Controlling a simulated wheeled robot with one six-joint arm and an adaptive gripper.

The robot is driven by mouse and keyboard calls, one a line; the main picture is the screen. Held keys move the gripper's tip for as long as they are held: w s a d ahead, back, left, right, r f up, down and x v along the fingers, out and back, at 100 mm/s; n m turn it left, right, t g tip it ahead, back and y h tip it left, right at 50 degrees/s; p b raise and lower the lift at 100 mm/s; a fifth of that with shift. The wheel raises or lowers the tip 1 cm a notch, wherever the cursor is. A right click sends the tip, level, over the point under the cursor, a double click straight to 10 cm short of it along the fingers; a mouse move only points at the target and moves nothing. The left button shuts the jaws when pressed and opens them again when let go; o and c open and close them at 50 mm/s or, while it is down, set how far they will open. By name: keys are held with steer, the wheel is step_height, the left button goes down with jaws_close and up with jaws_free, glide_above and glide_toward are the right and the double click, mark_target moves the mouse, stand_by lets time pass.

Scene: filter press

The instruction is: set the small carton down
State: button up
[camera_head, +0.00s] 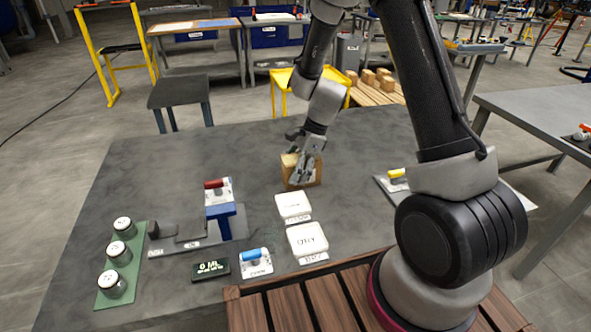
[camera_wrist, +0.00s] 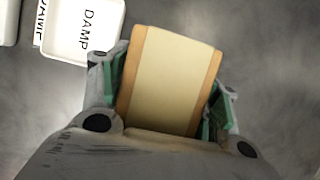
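The small carton (camera_wrist: 170,80) has a cream top with brown edges and fills the space between my gripper's fingers in the wrist view. The green finger pads lie against or very close to its two sides. My gripper (camera_head: 304,170) points down over the middle of the grey table in the head view. The brown carton (camera_head: 287,174) shows around its fingers there. The carton looks upright, at or just above the tabletop; I cannot tell whether its base touches. Its underside is hidden.
Two white trays stand in front of the carton: one reading DRY (camera_head: 307,239), one marked DAMP (camera_wrist: 82,28). A blue stand (camera_head: 224,215), a green strip with white-topped jars (camera_head: 122,252) and a small display (camera_head: 211,269) are to the left. The table's back left (camera_head: 200,150) is clear.

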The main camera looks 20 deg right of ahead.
steer(key=o, duration=0.4)
steer(key=shift+c, duration=0.2)
steer(key=v, duration=1.2)
steer(key=shift+d+r, duration=0.1)
steer(key=shift+r, duration=0.15)
steer(key=s+d+r+n+t+h, duration=0.1)
steer(key=s+d+r+n, duration=0.3)
steer(key=s+r+n, duration=0.2)
steer(key=s+d+r+n+t+h, duration=0.1)
steer(key=s+d+r+n+t, duration=0.1)
steer(key=s+d+r+n, duration=0.2)
steer(key=s+r+n, duration=0.3)
steer(key=s+r, duration=0.3)
steer(key=s, duration=0.1)
steer(key=shift+s+h, duration=0.4)
steer(key=s+d+n, duration=0.1)
steer(key=s, duration=0.1)
steer(key=s+d+r+n+h, duration=0.1)
steer(key=s+n, duration=0.1)
steer(key=s+d+n+t, duration=0.1)
steer(key=s, duration=0.2)
steer(key=shift+d+r+n, duration=0.15)
steer(key=shift+r+n, duration=0.1)
steer(key=shift+n, duration=0.05)
steer(key=shift+c, duration=0.2)
steer(key=shift+s+d+h, duration=0.15)
steer(key=shift+s+h, duration=0.1)
steer(key=shift+h, duration=0.05)
steer(key=shift+c, duration=0.2)
